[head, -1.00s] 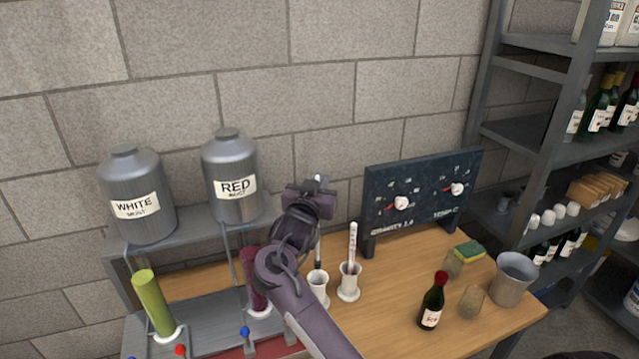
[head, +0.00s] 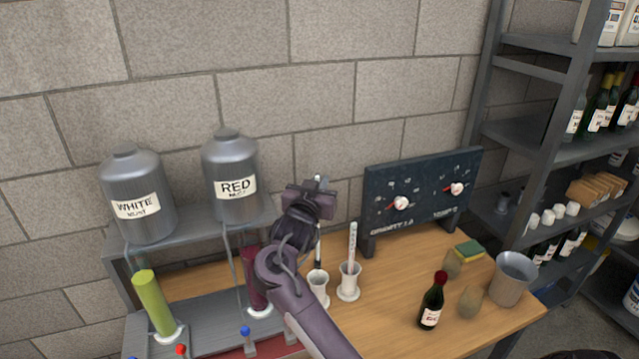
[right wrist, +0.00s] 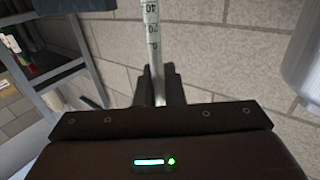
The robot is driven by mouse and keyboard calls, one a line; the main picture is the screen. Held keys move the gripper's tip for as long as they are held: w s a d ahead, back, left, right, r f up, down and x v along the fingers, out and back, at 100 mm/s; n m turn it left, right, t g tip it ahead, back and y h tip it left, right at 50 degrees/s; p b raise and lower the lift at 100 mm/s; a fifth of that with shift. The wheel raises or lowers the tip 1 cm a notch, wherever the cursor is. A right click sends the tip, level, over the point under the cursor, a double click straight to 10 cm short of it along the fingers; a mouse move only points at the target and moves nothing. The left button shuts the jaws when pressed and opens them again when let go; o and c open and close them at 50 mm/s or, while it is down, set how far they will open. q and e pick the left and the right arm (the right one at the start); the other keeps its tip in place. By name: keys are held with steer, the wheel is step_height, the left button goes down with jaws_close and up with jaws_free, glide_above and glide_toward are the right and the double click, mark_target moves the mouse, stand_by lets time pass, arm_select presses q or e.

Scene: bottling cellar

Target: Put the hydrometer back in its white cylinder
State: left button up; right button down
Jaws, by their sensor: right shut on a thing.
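My right gripper (head: 316,196) is shut on the hydrometer, a thin upright stem with a dark lower part (head: 318,250). In the right wrist view its pale graduated stem (right wrist: 151,30) rises from between the fingers (right wrist: 160,88). The hydrometer's lower end is at the mouth of the left white cylinder (head: 318,288); I cannot tell whether it is inside or just above. A second white cylinder (head: 349,285) stands close to the right, with a pale, marked stick (head: 352,245) upright in it. My left gripper is out of view.
A dark dial board (head: 420,205) stands behind, to the right. A small wine bottle (head: 432,305), a sponge (head: 469,250) and a metal bucket (head: 511,280) are on the wooden table's right part. White and red must tanks (head: 228,175) stand left, above tilted green and purple tubes.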

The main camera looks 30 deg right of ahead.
steer(key=shift+f, duration=0.1)
stand_by(0.3)
steer(key=shift+f+b, duration=0.55)
steer(key=shift+f, duration=0.25)
stand_by(0.5)
steer(key=shift+f+b, duration=0.65)
steer(key=shift+f, duration=0.55)
stand_by(0.3)
steer(key=shift+f+b, duration=0.95)
steer(key=shift+f, duration=0.55)
